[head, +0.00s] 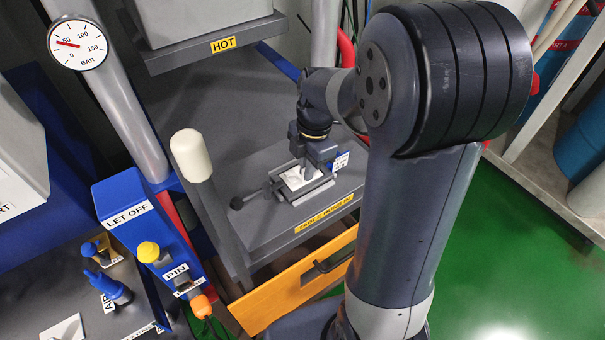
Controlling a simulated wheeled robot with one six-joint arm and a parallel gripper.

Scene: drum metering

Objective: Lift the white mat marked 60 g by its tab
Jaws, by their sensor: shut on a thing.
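A white mat (295,182) lies in a small grey metal frame (318,190) on the dark grey press table. Its marking is too small to read. My gripper (306,172) points down at the mat from above. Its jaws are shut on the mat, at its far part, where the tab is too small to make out. The mat appears to be still within the frame; I cannot tell whether any of it is raised.
A grey block marked HOT (205,30) overhangs behind. An orange drawer (290,290) juts out below. Green floor is clear at right.

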